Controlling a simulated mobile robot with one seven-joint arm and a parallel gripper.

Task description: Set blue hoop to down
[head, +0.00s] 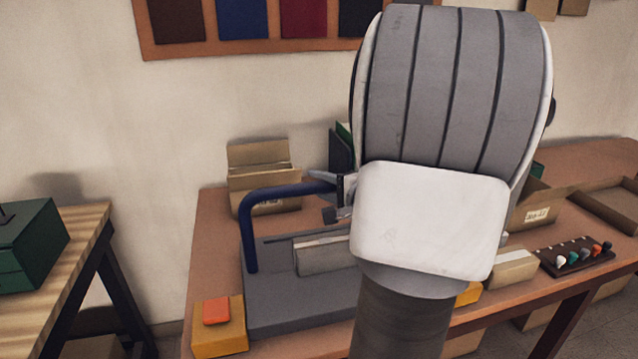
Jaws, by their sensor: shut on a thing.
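The blue hoop (252,228) is a thick dark-blue bar on a grey machine base (290,312) on the table. Its left leg stands upright from the base and its top bar runs right, level, above the base. The hoop is raised; its right part is hidden behind my arm. My gripper (337,192) shows only in part at the left edge of my arm. It is shut on the top bar of the hoop, toward its right side.
A yellow box with an orange button (217,312) is at the machine's front left. A pale block (322,256) lies on the base. Cardboard boxes (262,172) stand behind. A dark peg strip (576,256) is at right. A green chest (30,245) stands on another table.

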